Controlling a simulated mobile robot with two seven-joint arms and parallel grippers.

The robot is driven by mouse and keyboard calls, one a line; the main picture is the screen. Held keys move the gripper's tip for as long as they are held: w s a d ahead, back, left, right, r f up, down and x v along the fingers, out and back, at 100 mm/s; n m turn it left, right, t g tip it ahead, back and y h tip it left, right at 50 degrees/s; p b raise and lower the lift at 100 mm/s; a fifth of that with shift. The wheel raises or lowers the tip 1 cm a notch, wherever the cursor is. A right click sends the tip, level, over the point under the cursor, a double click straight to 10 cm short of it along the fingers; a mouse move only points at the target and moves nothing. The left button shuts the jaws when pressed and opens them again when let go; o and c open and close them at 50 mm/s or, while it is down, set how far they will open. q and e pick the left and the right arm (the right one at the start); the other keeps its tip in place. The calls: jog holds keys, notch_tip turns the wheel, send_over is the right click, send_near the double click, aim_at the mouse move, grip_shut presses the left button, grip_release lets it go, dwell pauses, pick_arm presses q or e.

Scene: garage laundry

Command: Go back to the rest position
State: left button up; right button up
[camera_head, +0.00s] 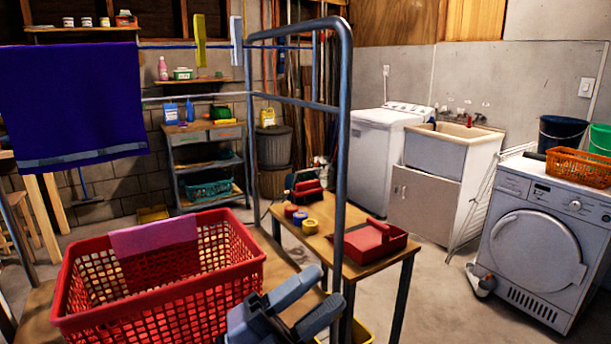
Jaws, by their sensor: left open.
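My left gripper (322,288) is at the bottom centre of the head view, with its two blue-grey fingers apart. Nothing shows between them. It is just right of a red laundry basket (170,296) in the picture, close to a post of the metal rack (343,150). I cannot tell whether it touches the post. A pink-purple cloth (153,236) hangs over the basket's far rim. My right gripper is not in view.
A dark blue towel (70,100) hangs at the left. A low wooden table (372,268) holds a red tray (374,242) and tape rolls (300,218). A washer (535,240) with an orange basket (580,167) stands right. Floor between table and washer is mostly clear.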

pick_arm(q)
jog(key=a+f+n+t+y, duration=0.2)
jog(key=a+f+n+y, duration=0.25)
jog(key=f+n, duration=0.25)
jog(key=s+a+f+n+t+y, duration=0.1)
jog(key=a+f+n+t+y, duration=0.25)
jog(key=f+n+y, duration=0.3)
jog(key=a+f+n+t+y, duration=0.2)
jog(key=a+f+n+y, duration=0.2)
jog(key=f+n, duration=0.35)
jog(key=s+a+f+n+g+y, duration=0.2)
jog(key=s+a+f+n+g, duration=0.1)
jog(key=s+f, duration=0.4)
jog(key=s+a+f+n+g+y, duration=0.2)
jog(key=s+a+f+g+y, duration=0.1)
jog(key=s+a+f, duration=0.3)
notch_tip(320, 180, down, 2)
jog(key=shift+s+a+f+n, duration=0.2)
jog(key=shift+s+n, duration=0.2)
jog(key=shift+s, duration=0.2)
